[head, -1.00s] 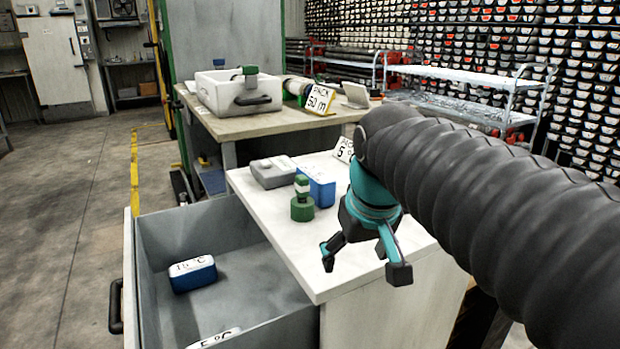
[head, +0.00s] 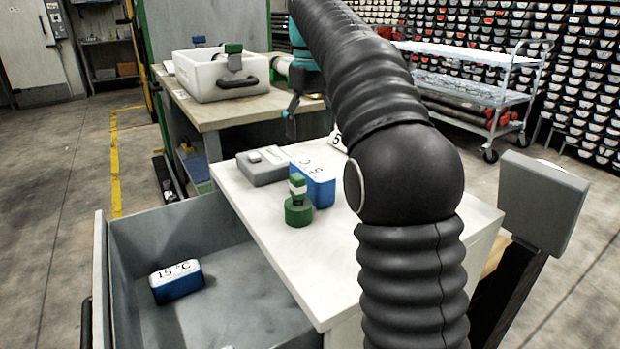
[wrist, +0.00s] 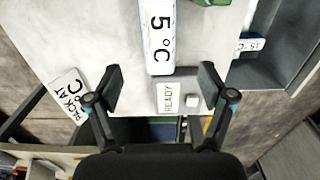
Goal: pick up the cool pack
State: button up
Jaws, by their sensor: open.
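A blue cool pack (head: 313,185) with a white top stands on the white counter. Its label reads 5 °C in the wrist view (wrist: 159,35). Another blue pack (head: 177,281), marked 15 °C, lies in the open grey drawer; it also shows in the wrist view (wrist: 250,43). My gripper (wrist: 160,90) is open and empty above the counter. The 5 °C pack appears ahead of its fingers, towards the top of the wrist view. In the head view my gripper (head: 291,115) is partly hidden behind my arm.
A green device (head: 298,208) stands close beside the 5 °C pack. A grey box with a READY label (head: 262,169) is behind it. A sign reading PACK AT 5 °C (wrist: 70,95) stands nearby. A white tub (head: 213,85) is on the far bench.

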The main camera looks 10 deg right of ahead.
aim_at(311, 183)
notch_tip(311, 183, down, 13)
jog(key=b, duration=0.3)
jog(key=shift+s+f+b, duration=0.1)
jog(key=shift+f+b, duration=0.05)
jog(key=shift+b, duration=0.15)
grip_shut()
